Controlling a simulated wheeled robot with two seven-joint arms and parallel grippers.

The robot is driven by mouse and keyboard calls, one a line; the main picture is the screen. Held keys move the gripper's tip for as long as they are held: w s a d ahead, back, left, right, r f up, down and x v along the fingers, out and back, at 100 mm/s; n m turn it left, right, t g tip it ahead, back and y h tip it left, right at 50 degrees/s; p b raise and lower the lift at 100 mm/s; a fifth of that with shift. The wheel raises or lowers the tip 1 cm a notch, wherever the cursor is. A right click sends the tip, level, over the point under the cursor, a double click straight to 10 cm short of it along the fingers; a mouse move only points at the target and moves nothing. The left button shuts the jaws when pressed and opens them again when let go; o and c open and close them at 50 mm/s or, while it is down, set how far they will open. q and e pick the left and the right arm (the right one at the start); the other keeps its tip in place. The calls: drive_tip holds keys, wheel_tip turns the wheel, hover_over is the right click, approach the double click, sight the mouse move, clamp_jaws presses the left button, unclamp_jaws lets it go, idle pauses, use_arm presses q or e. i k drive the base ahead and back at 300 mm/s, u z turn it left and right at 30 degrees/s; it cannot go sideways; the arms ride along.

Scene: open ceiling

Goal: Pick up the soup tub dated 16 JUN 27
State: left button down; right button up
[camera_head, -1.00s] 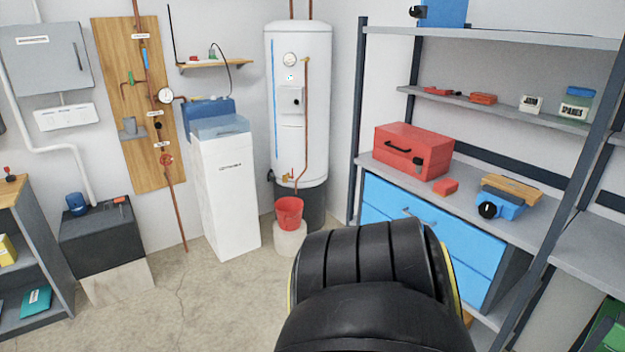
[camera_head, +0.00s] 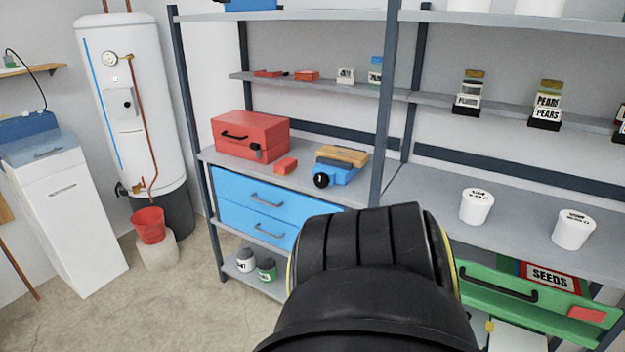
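Two white tubs stand upright on the grey shelf at the right. The left tub (camera_head: 476,207) and the right tub (camera_head: 573,230) each have dark lettering on the lid, too small to read, so I cannot tell which is dated 16 JUN 27. A black, ribbed part of my own body fills the lower middle. Neither of my grippers is in view.
The tubs' grey shelf (camera_head: 520,207) has bare room around them. Below it is a green drawer (camera_head: 530,303) with a seeds packet (camera_head: 548,279). Jars (camera_head: 468,93) stand above. Left are a red toolbox (camera_head: 250,136), blue drawers (camera_head: 262,200) and a dark upright post (camera_head: 385,100).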

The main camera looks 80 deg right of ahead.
sight(475, 204)
drive_tip(key=z, duration=3.75)
